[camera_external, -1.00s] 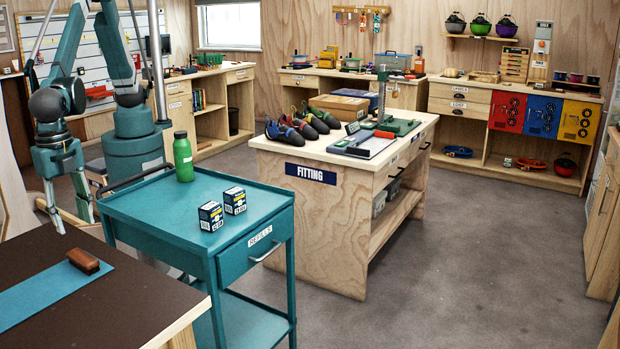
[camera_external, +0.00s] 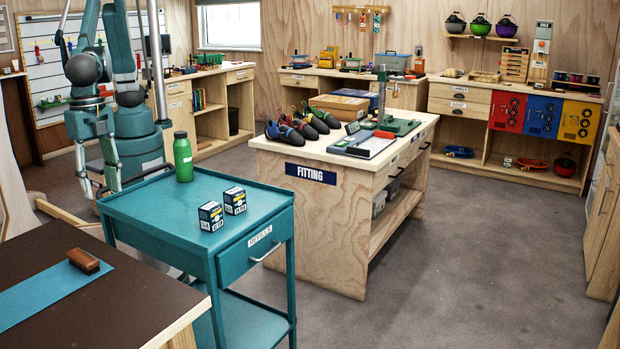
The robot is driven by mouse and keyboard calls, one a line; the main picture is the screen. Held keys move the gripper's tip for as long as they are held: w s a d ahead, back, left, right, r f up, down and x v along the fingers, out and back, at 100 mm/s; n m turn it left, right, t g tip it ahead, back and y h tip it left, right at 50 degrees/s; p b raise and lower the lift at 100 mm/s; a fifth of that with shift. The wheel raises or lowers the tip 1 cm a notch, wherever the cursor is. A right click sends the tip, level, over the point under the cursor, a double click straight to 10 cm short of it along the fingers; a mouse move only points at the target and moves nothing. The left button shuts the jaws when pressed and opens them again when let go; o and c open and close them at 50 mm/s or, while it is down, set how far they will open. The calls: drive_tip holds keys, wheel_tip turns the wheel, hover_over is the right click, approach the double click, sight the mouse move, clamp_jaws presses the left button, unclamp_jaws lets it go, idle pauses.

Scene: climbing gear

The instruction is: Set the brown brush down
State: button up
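The brown brush (camera_external: 83,261) lies on the blue strip (camera_external: 40,296) on the dark tabletop (camera_external: 122,308) at the lower left, near the strip's far end. Nothing touches it from above. My gripper (camera_external: 102,190) hangs with its fingers downward, beyond the tabletop's far edge and to the left of the teal cart. Its fingers are spread apart and I see nothing between them. It is clear of the brush.
The teal cart (camera_external: 150,213) stands close to my gripper. It carries a green bottle (camera_external: 183,157) and two small dark boxes (camera_external: 211,216). The wooden fitting bench (camera_external: 318,215) stands further right. Grey floor is free at right.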

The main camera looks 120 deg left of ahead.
drive_tip(key=s+a+r+t, duration=0.1)
drive_tip(key=a+r, duration=0.4)
drive_tip(key=a, duration=0.6)
drive_tip(key=s+a+r+t, duration=0.15)
drive_tip(key=a+r, duration=0.35)
drive_tip(key=a, duration=0.6)
drive_tip(key=s+a+r, duration=0.2)
drive_tip(key=a+r, duration=0.4)
drive_tip(key=a, duration=0.4)
drive_tip(key=s+a+f+t, duration=0.1)
drive_tip(key=s+a+t, duration=0.1)
drive_tip(key=s+a, duration=0.8)
drive_tip(key=s+a+f+t, duration=0.1)
drive_tip(key=s+a+t, duration=0.1)
drive_tip(key=s+a, duration=0.8)
drive_tip(key=shift+a+f+y, duration=0.3)
drive_tip(key=shift+a+f, duration=0.05)
drive_tip(key=shift+a, duration=2.75)
drive_tip(key=shift+f, duration=0.1)
